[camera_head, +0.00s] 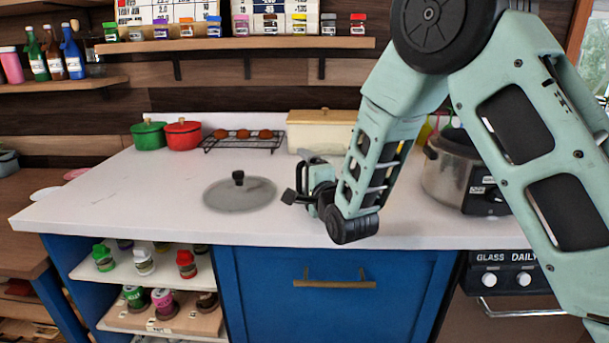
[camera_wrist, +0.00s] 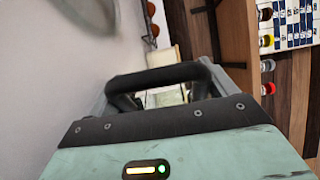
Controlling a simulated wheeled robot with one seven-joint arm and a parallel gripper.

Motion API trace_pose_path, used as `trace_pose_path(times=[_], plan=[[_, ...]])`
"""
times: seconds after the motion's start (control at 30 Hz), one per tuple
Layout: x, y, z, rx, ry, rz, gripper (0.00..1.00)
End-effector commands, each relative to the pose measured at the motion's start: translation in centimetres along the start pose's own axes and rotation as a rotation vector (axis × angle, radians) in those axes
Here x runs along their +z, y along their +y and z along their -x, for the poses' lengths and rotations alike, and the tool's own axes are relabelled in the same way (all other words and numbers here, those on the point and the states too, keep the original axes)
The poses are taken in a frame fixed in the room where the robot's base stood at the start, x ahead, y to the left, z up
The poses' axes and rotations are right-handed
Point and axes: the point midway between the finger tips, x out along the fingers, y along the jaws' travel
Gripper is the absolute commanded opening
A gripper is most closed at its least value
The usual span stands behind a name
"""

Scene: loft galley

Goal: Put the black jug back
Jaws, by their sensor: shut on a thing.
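My gripper (camera_head: 302,197) is low over the white counter, just right of a grey lid with a black knob (camera_head: 238,183). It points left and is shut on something. Dark shapes show at its tip, but the head view is too small to tell the held thing from the fingers. In the wrist view, a black loop (camera_wrist: 165,76) stands in front of the gripper body (camera_wrist: 160,150) and hides most of the jaws. I cannot clearly make out the black jug apart from these dark shapes.
The counter (camera_head: 130,200) is clear at the left. Behind stand a green pot (camera_head: 148,136), a red pot (camera_head: 183,135), a rack (camera_head: 242,141) with brown items and a cream box (camera_head: 310,132). A steel cooker (camera_head: 452,175) stands right, partly behind my arm. A spice shelf (camera_head: 235,44) hangs above.

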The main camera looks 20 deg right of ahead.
Motion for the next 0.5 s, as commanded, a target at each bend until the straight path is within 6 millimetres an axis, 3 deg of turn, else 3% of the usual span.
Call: trace_pose_path(times=[0.13, 0.17, 0.2, 0.5], plan=[[-0.03, 0.44, -0.01, 0.0, 0.001, 0.0, 0.35], [-0.03, 0.3, 0.0, 0.0, 0.001, 0.0, 0.92], [-0.02, 0.27, 0.0, 0.0, 0.001, 0.0, 1.0], [0.01, -0.01, 0.0, 0.0, 0.0, 0.0, 1.0]])
